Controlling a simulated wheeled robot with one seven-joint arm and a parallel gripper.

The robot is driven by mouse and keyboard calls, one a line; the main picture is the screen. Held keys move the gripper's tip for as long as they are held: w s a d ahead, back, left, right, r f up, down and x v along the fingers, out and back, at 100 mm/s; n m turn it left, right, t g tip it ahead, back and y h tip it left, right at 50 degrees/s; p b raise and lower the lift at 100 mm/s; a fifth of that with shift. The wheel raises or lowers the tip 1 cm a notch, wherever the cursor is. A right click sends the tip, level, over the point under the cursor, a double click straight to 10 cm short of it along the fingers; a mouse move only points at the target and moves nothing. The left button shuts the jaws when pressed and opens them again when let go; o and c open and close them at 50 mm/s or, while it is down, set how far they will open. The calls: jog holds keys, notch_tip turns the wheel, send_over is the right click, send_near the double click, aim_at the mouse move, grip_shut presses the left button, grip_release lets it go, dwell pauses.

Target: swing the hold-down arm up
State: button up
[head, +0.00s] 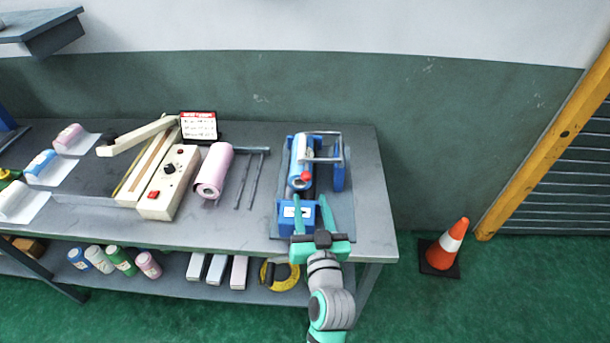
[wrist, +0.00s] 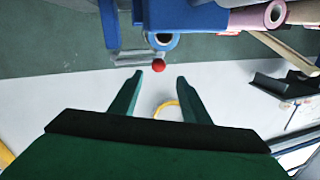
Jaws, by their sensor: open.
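The film tower is a blue stand (head: 338,177) on a grey base plate at the right end of the table. It carries a blue film roll (head: 298,152), whose end also shows in the wrist view (wrist: 162,41). The hold-down arm (head: 341,151) is a grey metal frame over the roll, with a red knob (head: 306,176) at its near end. In the wrist view the red knob (wrist: 158,68) shows at the gap between my fingertips. My gripper (head: 311,206) is open and empty at the tower's near side, above a labelled blue block (head: 292,219). I cannot tell whether a finger touches the knob.
Left of the tower are a metal rack (head: 252,178), a pink roll (head: 214,172) and a cream sealer (head: 169,183) with its lever raised. The lower shelf holds bottles and a yellow tape ring. An orange cone (head: 447,246) stands on the floor at right.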

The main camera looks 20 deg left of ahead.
aim_at(307, 180)
jog(key=x, duration=1)
jog(key=shift+w, duration=0.25)
grip_shut()
jog(key=shift+w+r, duration=0.1)
